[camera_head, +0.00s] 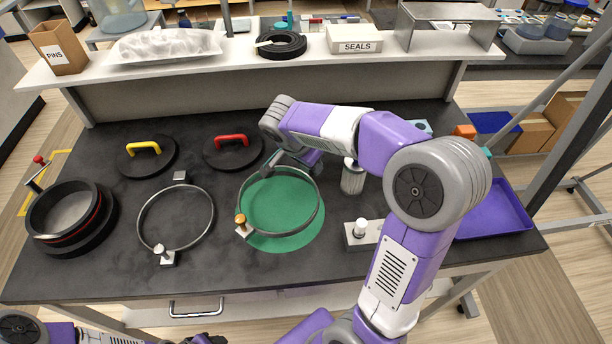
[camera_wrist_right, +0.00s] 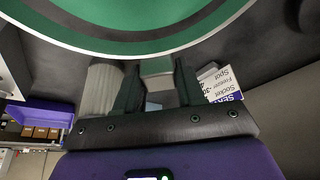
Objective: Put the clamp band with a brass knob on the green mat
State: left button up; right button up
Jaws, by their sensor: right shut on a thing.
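The clamp band with a brass knob (camera_head: 240,220) is a thin grey ring over the green mat (camera_head: 282,208), its knob at the mat's left edge. I cannot tell whether it touches the mat or is slightly above. My right gripper (camera_head: 276,165) is shut on the band's far-side block (camera_wrist_right: 157,68), at the mat's back edge. The green mat (camera_wrist_right: 130,20) and the band's grey rim also show in the right wrist view. A second clamp band (camera_head: 213,214) with a pale knob lies on the table to the left. My left gripper (camera_head: 205,340) is barely visible at the bottom edge; its jaws are unclear.
Two black lids with yellow (camera_head: 144,147) and red (camera_head: 232,138) handles lie behind. A round port (camera_head: 72,215) stands far left. A ribbed grey cylinder (camera_head: 352,178) and a block with a white knob (camera_head: 361,232) stand right of the mat. A purple tray (camera_head: 495,210) is far right.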

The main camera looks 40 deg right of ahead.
notch_tip(320, 180, down, 4)
jog(key=shift+f+b, duration=0.1)
jog(key=shift+b, duration=0.45)
jog(key=o, duration=1.2)
jog(key=shift+f, duration=0.1)
jog(key=shift+c, duration=0.2)
jog(key=p+v, duration=0.3)
jog(key=v, duration=0.9)
